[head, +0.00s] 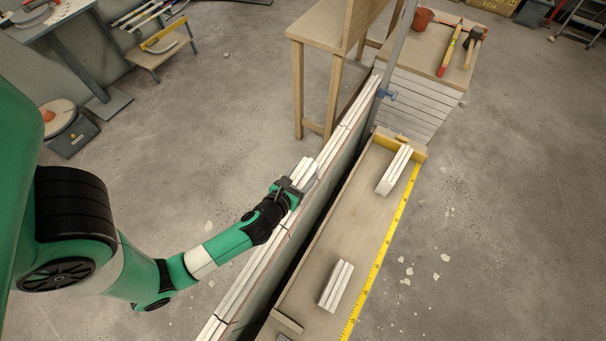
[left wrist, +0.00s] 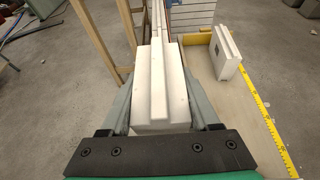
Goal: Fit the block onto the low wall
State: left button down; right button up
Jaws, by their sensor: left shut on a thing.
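My left gripper (head: 291,188) is shut on a white block (head: 303,172) with a raised ridge along its top. In the left wrist view the block (left wrist: 147,88) sits between the two grey fingers (left wrist: 158,112). The low wall (head: 243,287) is a long, narrow, pale run of blocks with a ridged top, going from the bottom to the upper right. The held block is at the wall's top line. I cannot tell whether it touches the wall, and the gripper hides part of that stretch. My right gripper is not in view.
A long wooden tray (head: 322,242) runs along the wall's right side, holding spare white blocks (head: 394,170) (head: 336,286). A yellow tape (head: 385,247) lies on its edge. A wooden stand (head: 298,85) and a post with a blue clamp (head: 386,93) rise near the wall's far end.

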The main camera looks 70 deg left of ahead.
pick_arm(q)
jog(key=shift+f, duration=0.4)
dwell(0.7)
jog(key=shift+c, duration=0.2)
grip_release()
jog(key=shift+f, duration=0.1)
jog(key=p+v, duration=0.2)
jog(key=v, duration=0.9)
jog(key=shift+s+d+p, duration=0.2)
jog(key=shift+p, duration=0.1)
